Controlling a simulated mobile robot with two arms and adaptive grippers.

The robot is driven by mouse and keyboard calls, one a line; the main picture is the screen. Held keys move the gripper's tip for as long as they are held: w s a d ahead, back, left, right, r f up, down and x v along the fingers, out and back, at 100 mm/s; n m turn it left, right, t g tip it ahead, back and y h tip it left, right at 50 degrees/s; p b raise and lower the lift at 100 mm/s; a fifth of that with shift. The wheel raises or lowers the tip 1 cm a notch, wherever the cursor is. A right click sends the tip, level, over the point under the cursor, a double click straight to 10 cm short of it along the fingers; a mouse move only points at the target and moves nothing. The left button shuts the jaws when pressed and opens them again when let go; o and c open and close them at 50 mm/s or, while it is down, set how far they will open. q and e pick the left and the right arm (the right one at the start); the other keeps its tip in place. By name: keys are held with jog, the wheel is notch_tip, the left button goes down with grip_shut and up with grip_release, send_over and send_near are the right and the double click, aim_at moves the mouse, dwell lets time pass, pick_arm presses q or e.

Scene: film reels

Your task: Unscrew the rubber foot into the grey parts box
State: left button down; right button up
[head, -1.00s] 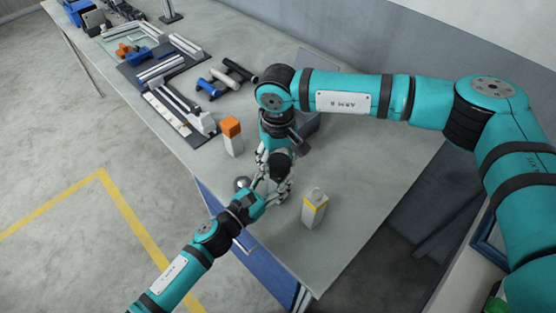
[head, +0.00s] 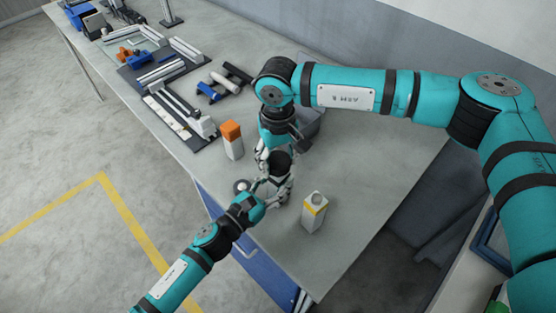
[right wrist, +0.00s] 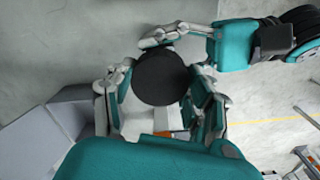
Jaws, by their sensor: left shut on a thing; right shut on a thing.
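A black round part (head: 279,162), apparently the rubber foot, faces up between both grippers; in the right wrist view it is a dark disc (right wrist: 162,77). My right gripper (head: 277,172) reaches in from behind, its fingers shut on the foot from both sides. My left gripper (head: 268,190) comes from the front left and is shut at the same place; its fingers also show in the right wrist view (right wrist: 181,48). What it holds under the foot is mostly hidden. The grey parts box (head: 310,124) stands behind the right gripper, partly covered; it also shows at left in the right wrist view (right wrist: 38,130).
A white bottle with a yellow band (head: 315,210) stands close at right. A white bottle with an orange top (head: 232,140) stands at left. A small round part (head: 241,185) lies near the front edge. Tools and rails fill the far table; the right side is clear.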

aim_at(278, 160)
jog(key=shift+r, duration=0.1)
jog(key=shift+r, duration=1.95)
pick_arm(q)
jog(key=c, duration=0.7)
grip_release()
jog(key=shift+c, duration=0.2)
jog(key=shift+s+a, duration=0.1)
